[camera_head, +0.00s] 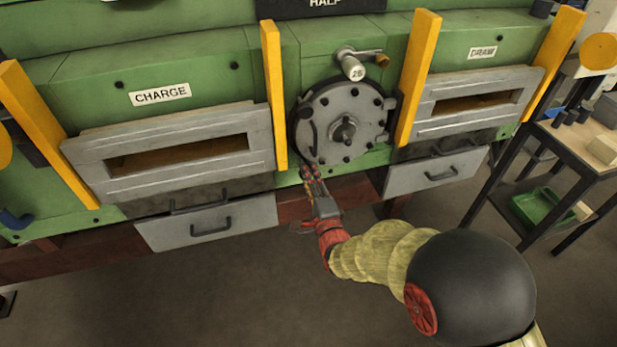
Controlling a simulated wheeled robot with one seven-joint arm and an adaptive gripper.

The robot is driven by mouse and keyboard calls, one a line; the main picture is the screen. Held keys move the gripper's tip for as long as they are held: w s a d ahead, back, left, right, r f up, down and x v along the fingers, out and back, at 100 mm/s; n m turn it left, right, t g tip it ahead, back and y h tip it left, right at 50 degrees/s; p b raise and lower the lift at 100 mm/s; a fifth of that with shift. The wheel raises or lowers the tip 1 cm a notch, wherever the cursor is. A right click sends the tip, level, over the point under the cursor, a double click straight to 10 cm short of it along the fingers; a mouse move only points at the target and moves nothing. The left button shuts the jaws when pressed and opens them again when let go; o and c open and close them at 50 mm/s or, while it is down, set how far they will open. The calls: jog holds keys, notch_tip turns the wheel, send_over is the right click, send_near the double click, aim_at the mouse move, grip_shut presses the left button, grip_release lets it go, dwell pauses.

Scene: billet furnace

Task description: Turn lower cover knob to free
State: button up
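The round grey cover (372,112) sits in the middle of the green furnace front, with dark bolts around its rim and a hub (344,131) at its centre. A curved dark piece (305,124) runs along its left edge. My gripper (309,176) is just below the cover's lower left edge, pointing up at the furnace front. Its fingers look close together, but they are too small to show whether they are open or shut on something. I cannot make out a separate lower knob; the gripper may hide it.
The CHARGE slot frame (235,123) is left, the DRAW slot frame (470,122) right. Drawers (208,226) and (436,174) lie below. A side table (568,140) stands at right.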

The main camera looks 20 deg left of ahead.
jog(key=o, duration=0.5)
jog(key=shift+d, duration=0.1)
jog(key=v, duration=1.2)
